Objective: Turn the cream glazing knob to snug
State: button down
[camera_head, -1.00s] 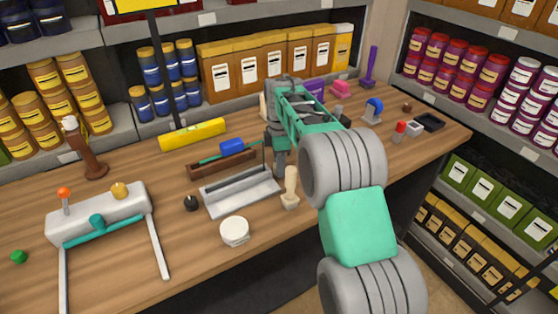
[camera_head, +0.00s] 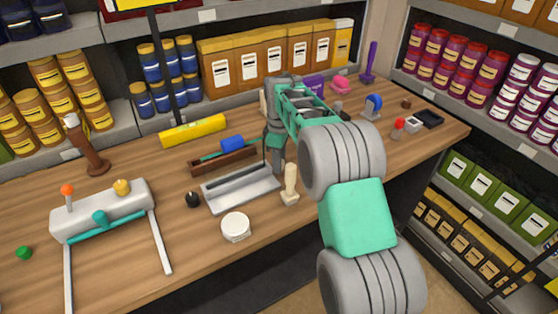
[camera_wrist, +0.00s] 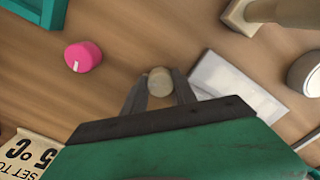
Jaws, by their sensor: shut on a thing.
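In the wrist view, a small round cream knob (camera_wrist: 160,82) sits between the fingertips of my gripper (camera_wrist: 160,88). The fingers are shut on its two sides. Its top face looks plain, and I see no clear mark that shows how far it is turned. In the head view, my gripper (camera_head: 275,163) points down at the bench behind the grey tray, and the knob is hidden there.
The wrist view shows a pink knob (camera_wrist: 83,57) with a pale mark to the left and a "SET TO 5°C" card (camera_wrist: 28,158) at lower left. In the head view, a grey tray (camera_head: 241,190), a pale upright handle (camera_head: 290,186) and a white round tub (camera_head: 236,228) stand close by.

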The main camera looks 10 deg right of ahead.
jog(key=c, duration=1)
grip_release()
